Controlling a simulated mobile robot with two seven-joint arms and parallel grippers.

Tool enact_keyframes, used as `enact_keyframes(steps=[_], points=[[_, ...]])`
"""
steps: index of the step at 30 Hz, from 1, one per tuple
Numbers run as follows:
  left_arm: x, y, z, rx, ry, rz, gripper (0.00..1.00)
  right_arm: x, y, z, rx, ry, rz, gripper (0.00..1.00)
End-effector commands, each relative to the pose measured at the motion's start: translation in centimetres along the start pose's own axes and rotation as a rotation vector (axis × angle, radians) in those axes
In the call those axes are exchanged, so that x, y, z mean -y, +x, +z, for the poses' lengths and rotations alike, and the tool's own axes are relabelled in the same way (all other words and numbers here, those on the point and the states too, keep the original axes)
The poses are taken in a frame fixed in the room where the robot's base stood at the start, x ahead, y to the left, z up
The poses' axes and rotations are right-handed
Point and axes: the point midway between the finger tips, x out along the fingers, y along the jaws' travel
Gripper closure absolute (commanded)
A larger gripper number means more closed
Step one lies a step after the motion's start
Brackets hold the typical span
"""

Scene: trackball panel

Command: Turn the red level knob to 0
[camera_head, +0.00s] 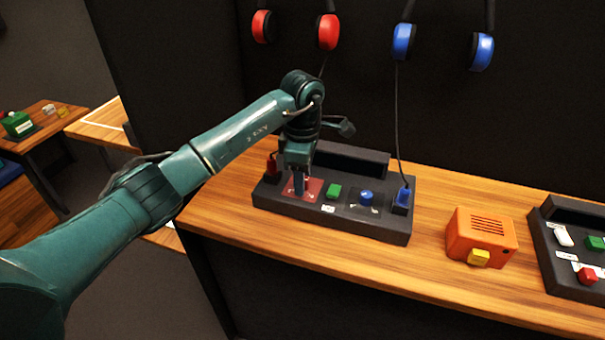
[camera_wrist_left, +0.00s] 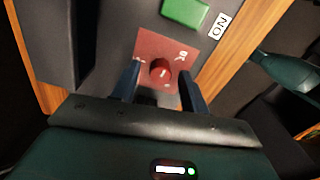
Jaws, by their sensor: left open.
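The red level knob (camera_wrist_left: 160,71) is a small round knob with a pale pointer mark, on a red square plate (camera_wrist_left: 150,48) of the dark panel. In the head view the red plate (camera_head: 314,187) shows on the panel's left part, and my gripper hides the knob. My left gripper (camera_head: 299,190) points down over the plate. In the wrist view its two dark fingers (camera_wrist_left: 158,84) are open, one on each side of the knob, with gaps between. The marks on the plate are too small to read fully. My right gripper is not in view.
The dark panel (camera_head: 335,220) also bears a green button (camera_head: 334,191), a blue knob (camera_head: 366,197) and red and blue plugs at its sides. An orange box (camera_head: 483,238) stands to the right on the wooden counter (camera_head: 425,260). Red and blue headphones hang above.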

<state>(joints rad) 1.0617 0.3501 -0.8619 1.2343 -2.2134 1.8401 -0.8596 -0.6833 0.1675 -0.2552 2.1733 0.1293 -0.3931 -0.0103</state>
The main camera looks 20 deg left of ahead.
Motion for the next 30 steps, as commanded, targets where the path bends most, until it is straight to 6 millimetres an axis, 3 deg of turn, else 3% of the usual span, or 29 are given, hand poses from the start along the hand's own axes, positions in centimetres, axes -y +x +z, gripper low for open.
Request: enact_keyframes(steps=[17, 30], points=[[0.0, -0.07, 0.02, 0.0, 0.0, 0.0, 1.0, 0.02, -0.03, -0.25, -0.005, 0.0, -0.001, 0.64], [-0.03, -0.18, 0.02, 0.0, -0.106, 0.002, 1.0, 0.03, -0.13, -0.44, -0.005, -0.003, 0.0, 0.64]])
